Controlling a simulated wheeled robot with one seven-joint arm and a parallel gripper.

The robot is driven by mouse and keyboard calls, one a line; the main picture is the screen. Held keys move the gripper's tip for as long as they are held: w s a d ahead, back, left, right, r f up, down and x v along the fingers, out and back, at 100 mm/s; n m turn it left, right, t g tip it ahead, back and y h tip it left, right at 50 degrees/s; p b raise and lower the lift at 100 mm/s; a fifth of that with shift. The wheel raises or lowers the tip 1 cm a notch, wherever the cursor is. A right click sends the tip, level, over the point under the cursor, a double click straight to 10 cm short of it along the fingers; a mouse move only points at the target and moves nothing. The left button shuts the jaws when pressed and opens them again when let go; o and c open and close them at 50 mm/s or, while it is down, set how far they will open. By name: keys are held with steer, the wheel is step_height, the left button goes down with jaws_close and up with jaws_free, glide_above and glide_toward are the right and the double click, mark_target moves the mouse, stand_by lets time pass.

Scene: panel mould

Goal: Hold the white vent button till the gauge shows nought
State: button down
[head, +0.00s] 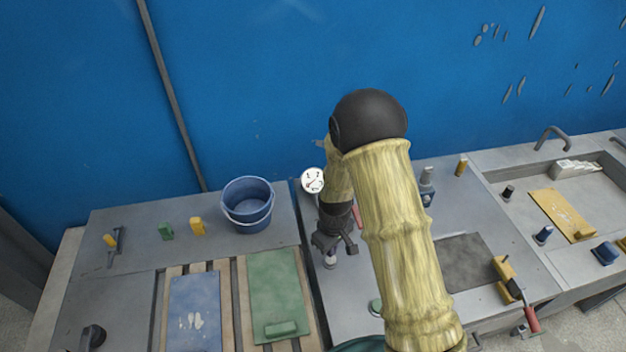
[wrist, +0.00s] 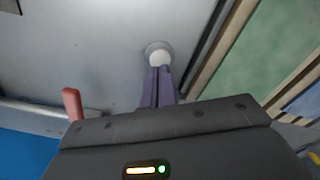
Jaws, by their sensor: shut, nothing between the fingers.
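The white vent button (wrist: 159,57) sits in a round grey collar on the grey bench top in the wrist view. My gripper (wrist: 160,72) is shut and empty, its purple fingertips right at the button, overlapping its near edge. I cannot tell whether the button is pressed down. In the head view my gripper (head: 329,254) points down at the button (head: 330,264), which shows only in part below the fingers. The round white gauge (head: 312,180) stands behind and left of my gripper. Its face is towards me, but the needle's reading is too small to be sure of.
A red handle (wrist: 72,103) stands near my gripper in the wrist view. A blue bucket (head: 247,204) is left of the gauge. Green (head: 275,290) and blue (head: 195,305) panels lie on slats at left. My arm hides part of the bench.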

steer(key=shift+r+p, duration=1.1)
steer(key=shift+r, duration=0.75)
steer(key=shift+r, duration=0.1)
steer(key=s+d+r+m+t, duration=0.1)
steer(key=s+d+r+m, duration=0.3)
steer(key=r, duration=0.6)
steer(key=s+d+r+m+t, duration=0.1)
steer(key=s+d+r+m, duration=0.4)
steer(key=s+d+r, duration=0.3)
step_height(320, 180, up, 2)
steer(key=shift+s+d+r+t, duration=0.1)
steer(key=shift+s+d+t, duration=0.15)
steer(key=shift+d, duration=0.65)
steer(key=shift+w, duration=0.1)
